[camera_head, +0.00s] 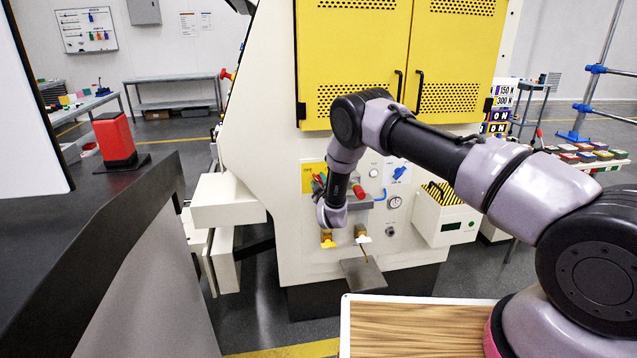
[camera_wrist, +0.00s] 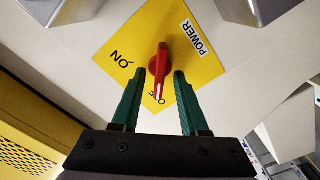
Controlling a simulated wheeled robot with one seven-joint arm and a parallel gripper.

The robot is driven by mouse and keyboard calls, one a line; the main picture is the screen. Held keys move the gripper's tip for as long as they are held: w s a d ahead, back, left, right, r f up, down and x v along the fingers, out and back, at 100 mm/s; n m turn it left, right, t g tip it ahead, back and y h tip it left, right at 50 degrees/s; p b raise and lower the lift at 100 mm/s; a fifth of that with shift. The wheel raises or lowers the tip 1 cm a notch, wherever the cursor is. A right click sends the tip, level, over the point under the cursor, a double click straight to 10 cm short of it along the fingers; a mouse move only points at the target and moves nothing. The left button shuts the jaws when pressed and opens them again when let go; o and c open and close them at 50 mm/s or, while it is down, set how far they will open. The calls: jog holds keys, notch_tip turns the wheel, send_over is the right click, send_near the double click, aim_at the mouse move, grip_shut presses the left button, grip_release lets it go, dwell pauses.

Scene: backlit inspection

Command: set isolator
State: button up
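The isolator is a red rotary handle (camera_wrist: 160,62) on a yellow plate (camera_wrist: 185,30) in the wrist view. The plate reads POWER, ON and OFF. The handle's white-marked end points toward OFF. My gripper (camera_wrist: 160,74) is open, with one green finger on each side of the handle's lower part. I cannot tell whether the fingers touch it or how far they reach along its depth. In the head view, the yellow plate (camera_head: 307,180) is on the cream machine's front panel, partly hidden by my wrist and gripper.
The cream machine (camera_head: 270,130) has yellow doors (camera_head: 355,45) above the panel. A blue switch (camera_head: 398,172), a gauge (camera_head: 395,202) and two yellow-handled valves (camera_head: 328,240) are nearby. A small tray (camera_head: 362,275) juts out below. A striped box (camera_head: 448,215) stands at right.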

jog(key=shift+s, duration=0.1)
jog(key=v, duration=1)
jog(key=shift+s, duration=0.3)
jog(key=shift+d, duration=0.1)
